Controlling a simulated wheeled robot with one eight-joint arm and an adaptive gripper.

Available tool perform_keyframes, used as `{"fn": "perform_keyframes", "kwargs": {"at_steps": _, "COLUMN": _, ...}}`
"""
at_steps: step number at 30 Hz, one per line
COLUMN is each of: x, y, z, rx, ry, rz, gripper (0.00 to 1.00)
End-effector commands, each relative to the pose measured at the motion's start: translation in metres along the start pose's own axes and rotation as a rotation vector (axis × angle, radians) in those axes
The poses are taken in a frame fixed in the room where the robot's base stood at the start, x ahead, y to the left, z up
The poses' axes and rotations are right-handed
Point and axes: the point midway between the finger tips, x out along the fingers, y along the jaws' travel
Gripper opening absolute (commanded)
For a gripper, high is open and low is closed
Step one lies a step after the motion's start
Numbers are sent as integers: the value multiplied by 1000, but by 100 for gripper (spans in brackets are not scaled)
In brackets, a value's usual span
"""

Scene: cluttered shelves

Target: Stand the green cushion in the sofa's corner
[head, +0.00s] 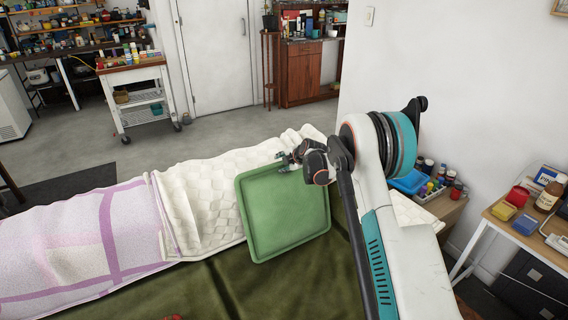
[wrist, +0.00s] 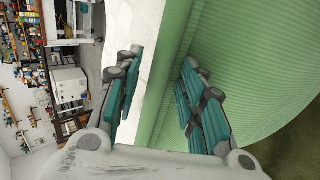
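The green cushion (head: 284,212) is square with a raised rim. It stands tilted against the pale quilted cover on the sofa, its lower edge at the dark olive seat (head: 190,290). My gripper (head: 284,163) is at the cushion's top edge, near its upper right corner. In the wrist view the cushion (wrist: 262,60) fills the right side, with its ribbed face showing. The fingers of my gripper (wrist: 160,75) are apart there. The cushion's edge runs between them, and a pale gap shows beside the left finger. Contact with the right finger cannot be told.
A white and lilac blanket (head: 80,245) covers the sofa's left part, beside the white quilted cover (head: 205,190). At right stand a small table (head: 500,215) with bottles and boxes, and a blue tray (head: 410,182). A wheeled cart (head: 140,95) stands on open floor behind.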

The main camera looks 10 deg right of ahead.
Motion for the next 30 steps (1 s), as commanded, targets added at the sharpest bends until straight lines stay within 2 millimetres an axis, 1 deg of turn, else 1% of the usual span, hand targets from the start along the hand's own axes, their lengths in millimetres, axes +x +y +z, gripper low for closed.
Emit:
{"fn": "perform_keyframes", "kwargs": {"at_steps": 8, "x": 0, "y": -1, "z": 0, "rx": 0, "ry": 0, "rz": -1, "gripper": 42}}
{"fn": "perform_keyframes", "kwargs": {"at_steps": 11, "x": -4, "y": 0, "z": 0, "rx": 0, "ry": 0, "rz": -1, "gripper": 42}}
{"fn": "perform_keyframes", "kwargs": {"at_steps": 30, "x": -62, "y": 0, "z": 0, "rx": 1, "ry": 0, "rz": -1, "gripper": 42}}
